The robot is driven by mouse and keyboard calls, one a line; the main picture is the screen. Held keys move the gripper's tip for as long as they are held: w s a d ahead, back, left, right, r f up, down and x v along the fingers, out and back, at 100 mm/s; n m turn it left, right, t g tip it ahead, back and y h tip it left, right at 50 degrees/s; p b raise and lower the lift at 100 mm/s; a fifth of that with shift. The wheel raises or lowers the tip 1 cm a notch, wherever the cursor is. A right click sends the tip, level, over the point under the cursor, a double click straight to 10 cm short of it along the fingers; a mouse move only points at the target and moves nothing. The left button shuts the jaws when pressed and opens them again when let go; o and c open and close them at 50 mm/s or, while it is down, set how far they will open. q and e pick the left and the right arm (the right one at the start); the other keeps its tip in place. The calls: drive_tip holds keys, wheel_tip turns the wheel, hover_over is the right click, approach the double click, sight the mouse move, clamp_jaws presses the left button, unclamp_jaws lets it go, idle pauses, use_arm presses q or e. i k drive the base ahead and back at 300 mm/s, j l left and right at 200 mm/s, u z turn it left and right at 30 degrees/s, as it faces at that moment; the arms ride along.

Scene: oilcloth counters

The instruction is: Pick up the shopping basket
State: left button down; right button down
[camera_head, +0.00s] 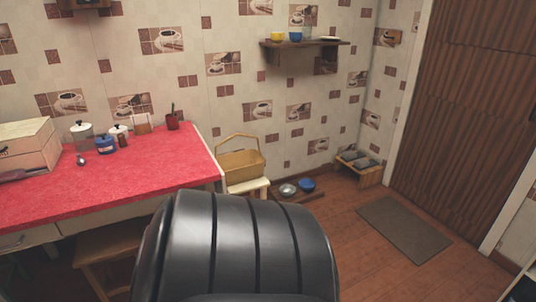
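The shopping basket (240,164) is tan with a thin raised handle. It stands upright on a small pale stool (249,188) against the tiled wall, just beyond the right end of the red-covered counter. No gripper is near it or touching it. Neither of my grippers is in view. A dark ribbed part of my body fills the bottom middle and hides the floor there.
The red counter (150,185) holds a wooden box (28,148), jars and a small pot. Two bowls (297,187) sit low right of the stool. A wooden crate (359,170) and floor mat (403,229) lie farther right. Wooden floor shows around the mat.

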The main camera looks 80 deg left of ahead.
sight(240, 166)
drive_tip(key=u, duration=2.85)
drive_tip(key=i+l+u, duration=0.35)
drive_tip(key=i+l, duration=0.65)
drive_tip(key=i, duration=0.55)
drive_tip(key=i+l+u, duration=0.4)
drive_tip(key=i+l, duration=1)
